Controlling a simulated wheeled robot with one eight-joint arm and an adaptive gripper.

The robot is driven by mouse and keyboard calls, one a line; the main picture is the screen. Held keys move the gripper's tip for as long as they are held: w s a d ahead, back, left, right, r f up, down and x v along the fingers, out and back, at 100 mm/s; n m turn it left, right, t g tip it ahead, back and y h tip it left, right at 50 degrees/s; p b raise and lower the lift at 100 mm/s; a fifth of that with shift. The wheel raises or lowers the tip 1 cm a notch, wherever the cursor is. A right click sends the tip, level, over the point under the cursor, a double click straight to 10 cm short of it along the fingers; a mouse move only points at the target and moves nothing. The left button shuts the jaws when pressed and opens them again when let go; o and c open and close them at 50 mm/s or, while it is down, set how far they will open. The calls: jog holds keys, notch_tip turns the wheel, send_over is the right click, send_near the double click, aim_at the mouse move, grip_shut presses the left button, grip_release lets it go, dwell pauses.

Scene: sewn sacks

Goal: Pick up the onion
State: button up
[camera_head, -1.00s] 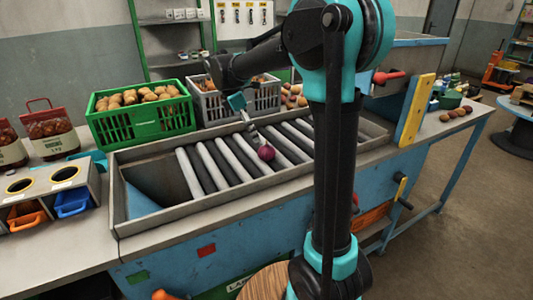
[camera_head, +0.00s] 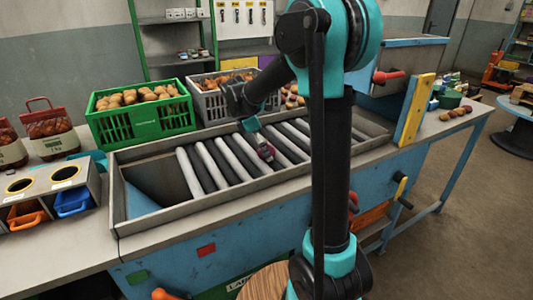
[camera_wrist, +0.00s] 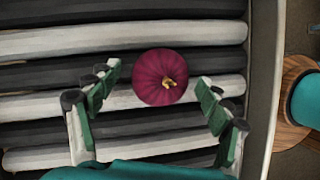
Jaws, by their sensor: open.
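A round, dark purple-red onion (camera_wrist: 160,77) with a yellowish tip lies on the rollers in the wrist view. In the head view the onion (camera_head: 266,152) shows small and partly covered by my gripper (camera_head: 258,138). In the wrist view my gripper (camera_wrist: 155,104) is open, with its green-padded fingers on the left and right of the onion and a gap on both sides. The onion sits slightly beyond the middle of the fingertips. It rests on the black and white rollers (camera_head: 205,162) of a metal-rimmed sorting bed.
A green crate of potatoes (camera_head: 150,123) and a grey crate (camera_head: 207,105) stand behind the bed. The bed's metal rim (camera_wrist: 262,90) runs close on the right in the wrist view. Filled bags (camera_head: 48,130) stand at the left. The rollers around the onion look clear.

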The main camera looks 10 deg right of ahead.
jog(key=shift+c, duration=0.5)
jog(key=c, duration=1.3)
jog(key=shift+o, duration=0.2)
jog(key=shift+r, duration=0.15)
